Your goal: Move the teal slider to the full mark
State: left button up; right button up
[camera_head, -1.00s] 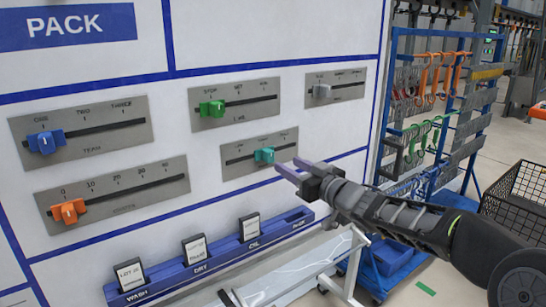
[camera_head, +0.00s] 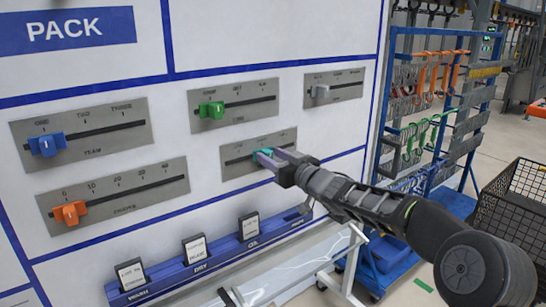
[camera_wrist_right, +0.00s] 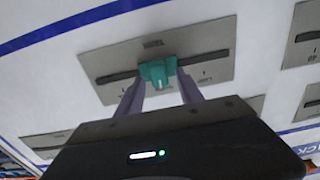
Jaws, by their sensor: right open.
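The teal slider (camera_head: 263,153) sits near the middle of its slot on a grey plate (camera_head: 236,165) on the white board. In the right wrist view the teal slider (camera_wrist_right: 158,73) stands between the two purple fingers, with the plate (camera_wrist_right: 214,66) behind it. My right gripper (camera_head: 268,157) is open around the slider, one finger on each side; I cannot tell whether they touch it. In the head view the fingers partly cover the slider, and the plate's mark labels are too small to read. My left gripper is not in view.
Other sliders are close by: green (camera_head: 212,110) above left, grey (camera_head: 320,91) above right, blue (camera_head: 47,144) and orange (camera_head: 70,212) at left. A blue rack (camera_head: 205,266) with several cards juts out below. A black wire basket (camera_head: 510,215) stands at right.

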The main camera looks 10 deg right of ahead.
jog(key=shift+c, duration=0.4)
grip_shut()
dwell(0.9)
